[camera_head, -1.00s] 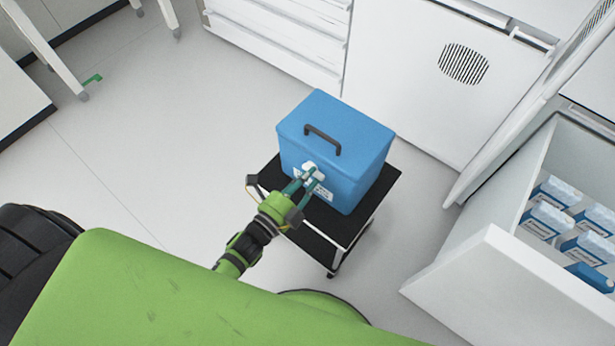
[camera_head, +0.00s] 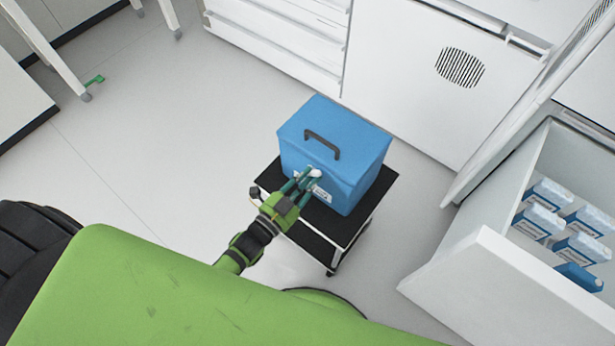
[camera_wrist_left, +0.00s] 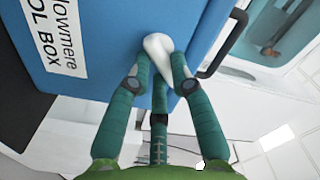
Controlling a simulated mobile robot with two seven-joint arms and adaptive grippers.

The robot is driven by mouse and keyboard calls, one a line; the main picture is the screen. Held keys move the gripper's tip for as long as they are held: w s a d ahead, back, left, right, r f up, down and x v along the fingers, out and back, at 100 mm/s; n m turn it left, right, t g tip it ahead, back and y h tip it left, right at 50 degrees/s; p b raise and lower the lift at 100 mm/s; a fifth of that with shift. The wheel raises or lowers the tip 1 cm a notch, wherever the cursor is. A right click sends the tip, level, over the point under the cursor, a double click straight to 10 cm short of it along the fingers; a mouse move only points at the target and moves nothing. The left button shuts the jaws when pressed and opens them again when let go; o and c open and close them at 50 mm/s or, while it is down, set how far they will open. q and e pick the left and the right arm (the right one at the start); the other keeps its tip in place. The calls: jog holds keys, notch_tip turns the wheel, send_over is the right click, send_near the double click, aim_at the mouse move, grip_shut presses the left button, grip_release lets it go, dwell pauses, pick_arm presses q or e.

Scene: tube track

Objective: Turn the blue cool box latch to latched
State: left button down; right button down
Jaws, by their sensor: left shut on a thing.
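The blue cool box (camera_head: 335,150) stands on a small black-topped cart, with its lid down and a dark handle (camera_head: 322,144) on top. Its white latch (camera_head: 314,173) is on the front face, near the lid edge. My left gripper (camera_head: 306,180) is at that face, shut on the latch. In the left wrist view the gripper fingers (camera_wrist_left: 160,75) close around the white latch (camera_wrist_left: 157,45), hiding part of it. The box label (camera_wrist_left: 60,42) is beside it. My right gripper is not in view.
The cart's black top (camera_head: 376,190) shows around the box. A white drawer (camera_head: 480,285) stands open at the right with several blue-and-white packs (camera_head: 548,194) in it. White cabinets are behind the cart.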

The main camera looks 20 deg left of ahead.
pick_arm(q)
jog(key=n, duration=0.3)
jog(key=n+p, duration=0.1)
jog(key=shift+a+r+n, duration=0.15)
jog(key=shift+r+n, duration=0.15)
jog(key=shift+w+a+n, duration=0.1)
jog(key=shift+n, duration=1.1)
jog(key=shift+a+r+n+p, duration=0.1)
jog(key=shift+n+p, duration=0.25)
jog(key=shift+n, duration=0.75)
jog(key=c, duration=1.1)
grip_release()
